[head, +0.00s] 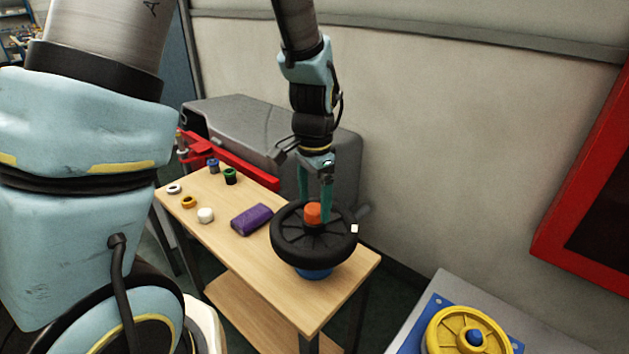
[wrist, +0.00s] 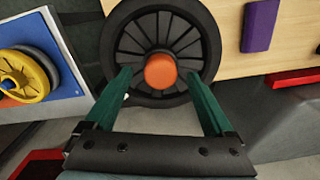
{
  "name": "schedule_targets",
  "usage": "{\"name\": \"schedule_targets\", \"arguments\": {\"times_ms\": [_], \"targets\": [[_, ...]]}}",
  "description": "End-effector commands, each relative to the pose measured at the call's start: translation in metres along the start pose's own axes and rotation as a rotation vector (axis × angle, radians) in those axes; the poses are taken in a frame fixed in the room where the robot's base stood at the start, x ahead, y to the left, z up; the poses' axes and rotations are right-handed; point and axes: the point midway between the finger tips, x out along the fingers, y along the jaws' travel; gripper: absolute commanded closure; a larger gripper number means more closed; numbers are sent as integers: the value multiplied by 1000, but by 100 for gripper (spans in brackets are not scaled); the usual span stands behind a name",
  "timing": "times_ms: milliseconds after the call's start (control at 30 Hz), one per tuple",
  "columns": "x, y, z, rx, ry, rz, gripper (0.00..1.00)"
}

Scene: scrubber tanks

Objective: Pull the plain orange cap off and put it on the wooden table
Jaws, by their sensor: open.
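The plain orange cap (head: 312,213) sits at the centre of a black spoked wheel (head: 290,248), which stands on a blue base (head: 314,273) on the wooden table (head: 305,312). In the wrist view the orange cap (wrist: 160,71) lies ahead, between and beyond the green fingertips. My gripper (head: 316,213) is open and points down close by the cap in the head view. In the wrist view my gripper (wrist: 161,76) is empty, with its fingers wide apart. I cannot tell whether a finger touches the wheel.
On the table are a purple block (head: 251,219), a white piece (head: 206,215), an orange-yellow ring (head: 189,202), a white ring (head: 174,189), a green-topped piece (head: 231,176) and a blue piece (head: 213,165). A yellow wheel (head: 466,331) stands at lower right. The table's front is clear.

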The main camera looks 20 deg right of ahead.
Motion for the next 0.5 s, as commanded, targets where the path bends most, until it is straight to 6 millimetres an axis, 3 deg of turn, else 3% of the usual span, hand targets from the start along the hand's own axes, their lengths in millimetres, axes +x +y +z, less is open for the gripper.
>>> {"name": "schedule_targets", "arguments": {"times_ms": [400,500], "targets": [[9,0,0,-1,1,0,12],[9,0,0,0,1,0,22]]}}
